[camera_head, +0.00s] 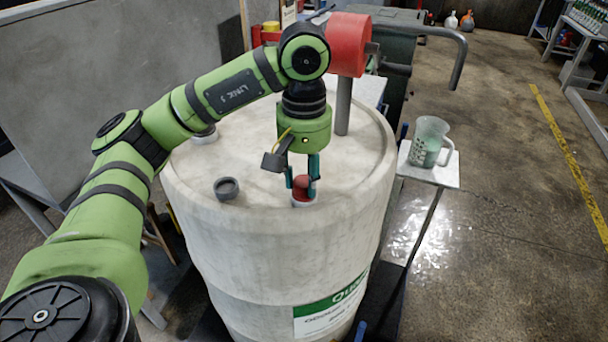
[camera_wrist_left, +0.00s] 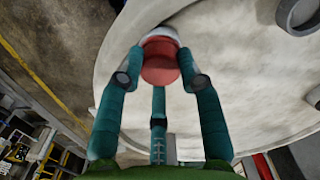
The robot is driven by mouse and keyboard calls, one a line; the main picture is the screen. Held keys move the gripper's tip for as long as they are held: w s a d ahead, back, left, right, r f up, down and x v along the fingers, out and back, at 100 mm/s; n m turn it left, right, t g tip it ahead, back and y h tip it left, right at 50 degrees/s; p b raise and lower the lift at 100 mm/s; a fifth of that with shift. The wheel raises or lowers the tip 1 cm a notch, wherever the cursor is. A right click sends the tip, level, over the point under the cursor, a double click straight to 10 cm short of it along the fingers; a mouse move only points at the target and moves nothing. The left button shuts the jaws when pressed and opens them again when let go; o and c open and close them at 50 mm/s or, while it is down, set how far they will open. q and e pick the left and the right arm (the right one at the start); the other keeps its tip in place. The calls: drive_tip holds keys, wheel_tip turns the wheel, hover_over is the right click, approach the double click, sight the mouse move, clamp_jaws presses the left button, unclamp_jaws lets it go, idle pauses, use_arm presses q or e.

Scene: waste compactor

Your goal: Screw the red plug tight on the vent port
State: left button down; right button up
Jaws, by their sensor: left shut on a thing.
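The red plug (camera_head: 302,182) sits at the white vent port (camera_head: 303,203) near the front edge of the drum top (camera_head: 262,196). My left gripper (camera_head: 302,185) points down with its teal fingers around the plug and is shut on it. In the left wrist view the red plug (camera_wrist_left: 160,62) lies between the fingertips of my left gripper (camera_wrist_left: 160,78), with the white rim of the port (camera_wrist_left: 158,34) beyond it. How far the plug is threaded is hidden. My right gripper does not show.
A grey open cap or port (camera_head: 227,188) stands on the drum top left of my gripper. A red pump head (camera_head: 348,44) on a grey pipe (camera_head: 343,105) rises behind it. A jug (camera_head: 428,141) stands on a small white table (camera_head: 449,176) at the right.

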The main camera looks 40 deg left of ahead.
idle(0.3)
use_arm(q)
drive_tip(key=m, duration=0.3)
drive_tip(key=shift+f+m, duration=0.1)
drive_tip(key=shift+m, duration=1.1)
drive_tip(key=m, duration=0.2)
drive_tip(key=shift+m, duration=0.4)
drive_tip(key=shift+m+b, duration=0.3)
drive_tip(key=shift+m, duration=0.9)
drive_tip(key=shift+m, duration=0.8)
drive_tip(key=m, duration=0.3)
